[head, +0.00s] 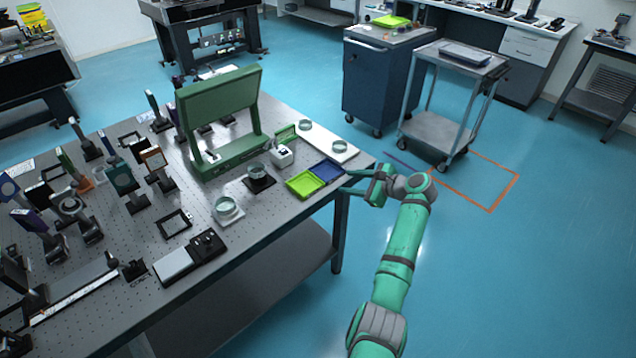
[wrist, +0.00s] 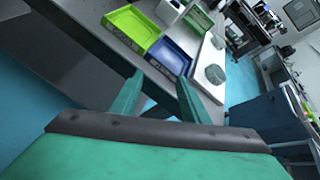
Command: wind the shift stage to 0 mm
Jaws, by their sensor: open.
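A long rail with a pale scale strip (head: 75,300) lies at the near left of the optical table (head: 262,228), with a small black block (head: 134,270) by its right end. A low device with a light grey plate and a black block (head: 208,244) sits at the table's front edge. I cannot tell for sure which of these is the shift stage, and no reading is legible. My gripper (head: 352,184) is open and empty at the table's right corner, beside the blue tray (head: 327,170), far from both. The wrist view shows its two fingers (wrist: 160,97) apart, pointing toward the trays.
A lime tray (head: 304,184) adjoins the blue one. A green upright panel (head: 222,110), glass dishes and several mounted optics crowd the table. A blue cabinet (head: 382,80) and grey cart (head: 440,130) stand behind. The floor along the table's front is clear.

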